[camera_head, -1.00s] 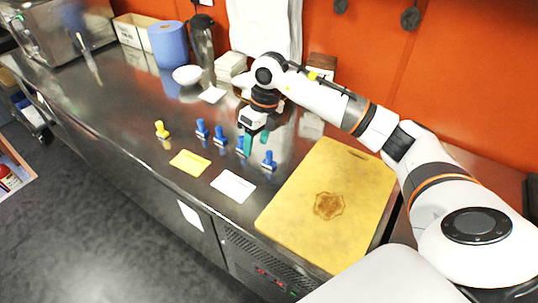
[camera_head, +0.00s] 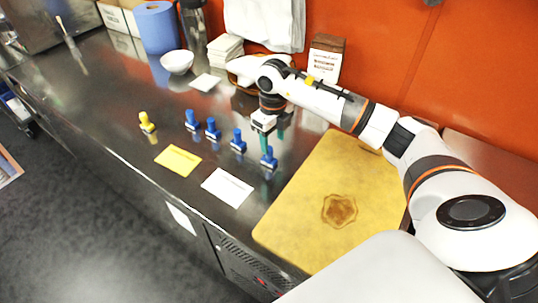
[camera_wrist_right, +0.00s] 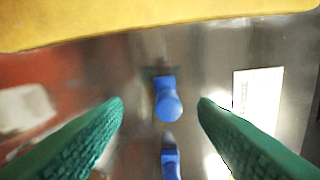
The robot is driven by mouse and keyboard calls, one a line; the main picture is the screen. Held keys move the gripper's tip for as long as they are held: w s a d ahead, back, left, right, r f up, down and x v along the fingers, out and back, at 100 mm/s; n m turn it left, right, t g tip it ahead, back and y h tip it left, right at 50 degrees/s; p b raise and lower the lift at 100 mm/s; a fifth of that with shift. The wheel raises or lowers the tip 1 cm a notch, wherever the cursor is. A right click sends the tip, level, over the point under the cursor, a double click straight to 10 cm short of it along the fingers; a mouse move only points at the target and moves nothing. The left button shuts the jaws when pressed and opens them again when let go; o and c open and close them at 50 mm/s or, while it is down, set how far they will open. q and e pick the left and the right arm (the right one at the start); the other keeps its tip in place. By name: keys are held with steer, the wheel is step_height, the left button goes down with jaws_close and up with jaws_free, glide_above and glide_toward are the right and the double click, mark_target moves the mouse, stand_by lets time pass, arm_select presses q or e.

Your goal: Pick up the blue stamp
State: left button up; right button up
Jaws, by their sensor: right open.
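Several blue stamps stand upright in a slanting row on the steel counter. The one closest to the cutting board, a blue stamp (camera_head: 268,158), is just below my right gripper (camera_head: 275,144). The other blue stamps (camera_head: 238,142) (camera_head: 212,130) (camera_head: 191,121) stand to its left. In the right wrist view, the nearest blue stamp (camera_wrist_right: 167,102) lies between the two green fingers of my right gripper (camera_wrist_right: 160,102), apart from both. A second blue stamp (camera_wrist_right: 170,164) shows at the bottom edge. My right gripper is open and empty. My left gripper is not in view.
A yellow stamp (camera_head: 147,123) stands left of the row. A yellow card (camera_head: 178,161) and a white card (camera_head: 227,187) lie in front. The cutting board (camera_head: 315,225) is on the right. A white bowl (camera_head: 177,62) and a blue roll (camera_head: 157,28) stand behind.

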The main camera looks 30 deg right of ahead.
mark_target(269, 155)
steer(key=shift+f, duration=0.8)
steer(key=f+p, duration=0.1)
steer(key=f, duration=0.1)
steer(key=a+f+p, duration=0.1)
steer(key=f, duration=0.1)
steer(key=shift+w+f, duration=0.1)
steer(key=shift+w, duration=0.05)
steer(key=shift+f, duration=0.65)
steer(key=c, duration=1.1)
